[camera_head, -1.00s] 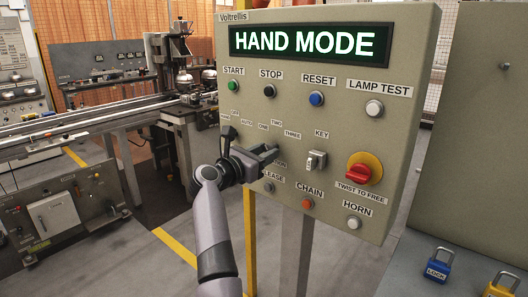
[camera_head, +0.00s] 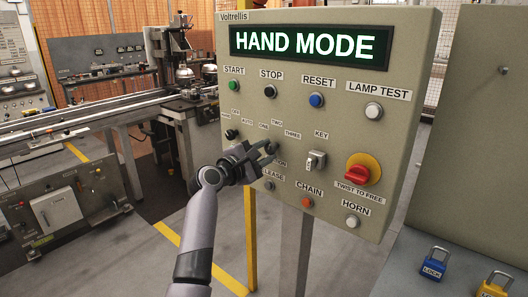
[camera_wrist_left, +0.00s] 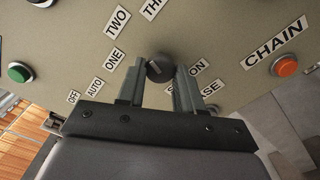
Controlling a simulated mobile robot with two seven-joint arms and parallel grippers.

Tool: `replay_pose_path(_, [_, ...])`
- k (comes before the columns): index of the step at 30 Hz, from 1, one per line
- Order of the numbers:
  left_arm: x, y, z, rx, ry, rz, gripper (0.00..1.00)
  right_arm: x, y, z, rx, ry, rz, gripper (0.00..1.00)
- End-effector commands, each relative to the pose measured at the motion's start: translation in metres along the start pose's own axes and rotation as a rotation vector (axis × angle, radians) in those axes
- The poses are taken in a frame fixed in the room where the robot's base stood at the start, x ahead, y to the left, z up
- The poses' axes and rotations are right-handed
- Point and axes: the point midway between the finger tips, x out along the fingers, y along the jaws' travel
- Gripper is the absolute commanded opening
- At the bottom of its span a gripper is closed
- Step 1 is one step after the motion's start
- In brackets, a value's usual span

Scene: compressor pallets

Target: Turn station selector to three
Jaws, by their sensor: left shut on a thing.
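The station selector is a dark round knob (camera_wrist_left: 160,68) on the beige panel, with the labels ONE, TWO and THREE around it. In the head view the knob (camera_head: 271,147) is partly hidden by the fingers. My left gripper (camera_head: 265,156) is at the panel, shut on this knob. In the wrist view its two fingers (camera_wrist_left: 160,85) stand on either side of the knob. The knob's pointer direction is too small to tell for sure. My right gripper is not in view.
The panel display (camera_head: 308,45) reads HAND MODE. A mode selector (camera_head: 231,134) sits left of the station selector. A key switch (camera_head: 316,160), a red twist knob (camera_head: 360,171) and an orange CHAIN button (camera_head: 307,202) are nearby. Padlocks (camera_head: 435,262) lie at the lower right.

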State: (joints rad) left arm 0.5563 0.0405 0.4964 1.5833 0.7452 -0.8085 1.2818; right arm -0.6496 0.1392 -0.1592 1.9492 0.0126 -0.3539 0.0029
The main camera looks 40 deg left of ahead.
Motion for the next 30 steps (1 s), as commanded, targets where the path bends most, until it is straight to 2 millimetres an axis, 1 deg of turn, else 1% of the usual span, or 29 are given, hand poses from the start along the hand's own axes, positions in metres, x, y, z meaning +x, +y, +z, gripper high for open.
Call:
replay_pose_path(6, [-0.0003, -0.0001, -0.0008, 0.200, 0.001, -0.001, 0.05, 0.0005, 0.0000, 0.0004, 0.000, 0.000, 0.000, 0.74])
replay_pose_path(15, [-0.0002, 0.0002, -0.0002, 0.411, 0.000, -0.001, 0.05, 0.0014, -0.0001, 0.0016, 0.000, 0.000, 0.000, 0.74])
replay_pose_path(22, [-0.0001, 0.0003, 0.0000, 0.501, 0.000, -0.001, 0.05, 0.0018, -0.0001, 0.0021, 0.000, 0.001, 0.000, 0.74])
replay_pose_path(30, [0.0000, 0.0000, 0.0005, 0.535, -0.001, -0.002, 0.05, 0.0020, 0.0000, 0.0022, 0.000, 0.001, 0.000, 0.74])
